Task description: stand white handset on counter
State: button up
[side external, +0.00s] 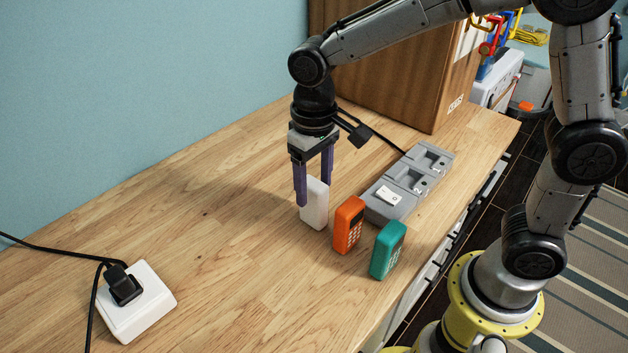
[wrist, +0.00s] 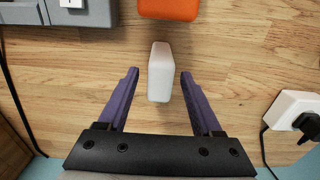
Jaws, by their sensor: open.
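The white handset (side external: 314,204) stands upright on the wooden counter (side external: 215,215). It also shows in the wrist view (wrist: 160,72), where its top and one side are seen. My gripper (side external: 314,200) is open, with its purple fingers pointing down around the handset. In the wrist view the fingertips (wrist: 160,73) lie on either side of it, with a gap visible at each side. The orange handset (side external: 348,225) and the teal handset (side external: 388,250) stand upright to the right of the white one.
A grey charging dock (side external: 408,182) lies behind the coloured handsets, with a small white piece (side external: 389,196) in its near slot. A white socket box (side external: 137,303) with a black plug sits at the front left. A wooden cabinet (side external: 400,75) stands behind. The counter's left middle is clear.

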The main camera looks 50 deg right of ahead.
notch_tip(320, 180, up, 12)
jog(key=shift+r, duration=0.2)
dwell(0.4)
jog(key=s+d+f+t, duration=0.2)
jog(key=s+d, duration=0.4)
jog(key=s, duration=0.2)
jog(key=s+d+f+t, duration=0.2)
jog(key=s+d, duration=0.4)
jog(key=s, duration=0.3)
jog(key=shift+s+f+t, duration=0.3)
jog(key=shift+f+t, duration=0.1)
jog(key=shift+t, duration=0.4)
